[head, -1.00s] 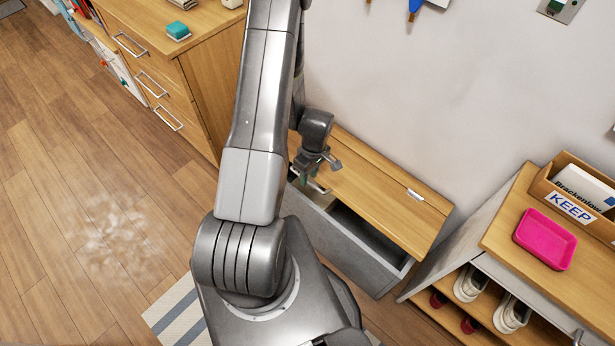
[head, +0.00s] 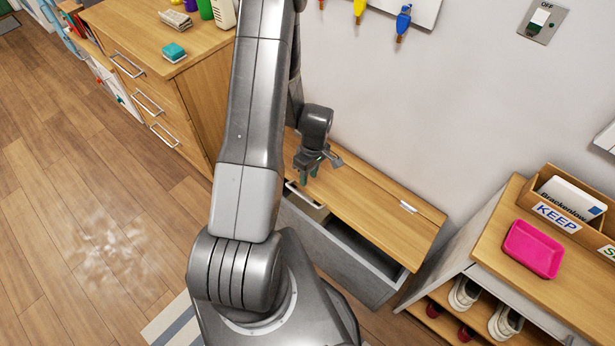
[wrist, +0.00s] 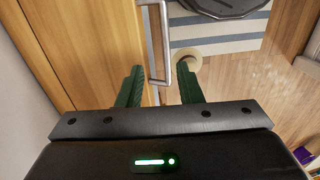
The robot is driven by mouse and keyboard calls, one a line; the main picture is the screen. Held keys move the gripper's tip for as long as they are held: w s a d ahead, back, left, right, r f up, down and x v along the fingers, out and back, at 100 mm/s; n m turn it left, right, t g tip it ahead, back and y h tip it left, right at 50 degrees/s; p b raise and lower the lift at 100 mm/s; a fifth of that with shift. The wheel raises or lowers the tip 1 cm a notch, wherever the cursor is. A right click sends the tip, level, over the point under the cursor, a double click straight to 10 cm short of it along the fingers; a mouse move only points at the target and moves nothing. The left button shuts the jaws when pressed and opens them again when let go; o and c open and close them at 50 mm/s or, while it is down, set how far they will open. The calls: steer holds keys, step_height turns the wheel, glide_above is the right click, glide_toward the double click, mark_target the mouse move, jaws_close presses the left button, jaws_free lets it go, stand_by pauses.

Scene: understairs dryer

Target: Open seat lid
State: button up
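The seat lid (head: 365,205) is a wooden board on a grey bench box (head: 345,255) against the wall. A dark gap shows between the lid's front edge and the box front. A pale metal bar handle (head: 304,196) sits at the lid's front edge, towards its left end. My gripper (head: 311,172) is over the lid, close to the handle. In the wrist view the two green fingers (wrist: 160,72) are apart, with the handle (wrist: 157,45) running between their tips. No firm hold shows. A small light hinge plate (head: 408,206) is near the lid's back right.
A wooden drawer cabinet (head: 205,100) stands to the left, with a teal sponge (head: 174,52) on top. A shoe shelf (head: 485,255) with a pink tray (head: 532,248) stands close on the right. A striped rug (head: 175,325) lies in front.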

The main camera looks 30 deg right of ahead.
steer(key=shift+d+r, duration=0.15)
steer(key=shift+r, duration=0.35)
steer(key=shift+f+b, duration=0.15)
steer(key=shift+b, duration=0.2)
